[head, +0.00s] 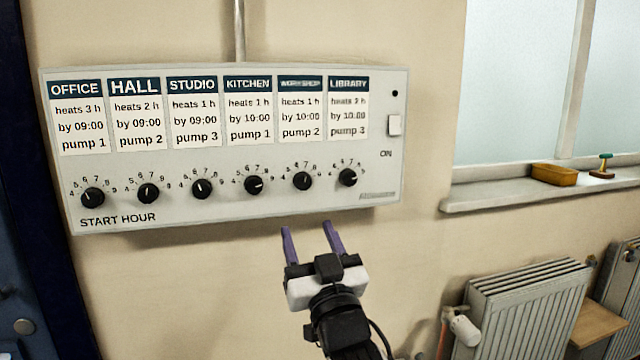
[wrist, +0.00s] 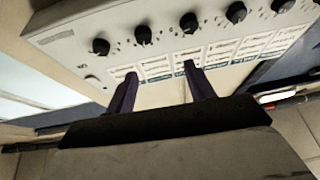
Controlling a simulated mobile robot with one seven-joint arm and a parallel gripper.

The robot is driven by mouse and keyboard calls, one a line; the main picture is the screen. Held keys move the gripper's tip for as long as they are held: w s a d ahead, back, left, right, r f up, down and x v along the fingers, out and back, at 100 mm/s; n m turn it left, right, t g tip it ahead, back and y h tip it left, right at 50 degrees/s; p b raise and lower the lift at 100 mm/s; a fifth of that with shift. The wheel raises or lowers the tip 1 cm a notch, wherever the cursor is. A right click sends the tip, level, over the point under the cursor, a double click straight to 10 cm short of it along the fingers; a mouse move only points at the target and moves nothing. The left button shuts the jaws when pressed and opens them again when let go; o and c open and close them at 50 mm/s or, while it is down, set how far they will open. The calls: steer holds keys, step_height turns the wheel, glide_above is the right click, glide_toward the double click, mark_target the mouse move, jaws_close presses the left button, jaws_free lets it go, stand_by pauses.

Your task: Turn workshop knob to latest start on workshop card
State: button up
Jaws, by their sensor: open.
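The workshop card (head: 301,117) is fifth from the left on the grey panel. It reads heats 1 h, by 10:00, pump 2; its blurred header seems to say WORKSHOP. The black workshop knob (head: 302,181) sits below it, with a dial numbered about 4 to 9. Its white mark seems to point roughly up; the exact hour is too small to tell. In the upside-down wrist view the workshop knob (wrist: 143,35) is second from the left. My gripper (head: 307,228) is open and empty, below the panel's lower edge and apart from the knob. Its purple fingers (wrist: 160,70) point toward the panel.
The kitchen knob (head: 254,184) and library knob (head: 347,177) stand close on either side. A white switch (head: 394,125) marked ON is at the panel's right. A radiator (head: 525,305) and a window sill (head: 540,190) are to the right. The wall below the panel is bare.

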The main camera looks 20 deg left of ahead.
steer(key=w+d+h, duration=0.1)
steer(key=d, duration=0.1)
steer(key=p, duration=0.5)
glide_toward(304, 183)
steer(key=shift+m, duration=0.4)
steer(key=x, duration=0.7)
steer(key=shift+r, duration=0.2)
steer(key=shift+w+a+r, duration=0.1)
steer(key=shift+w+a, duration=0.25)
steer(key=shift+w, duration=0.25)
steer(key=shift+c, duration=0.4)
steer(key=c, duration=0.9)
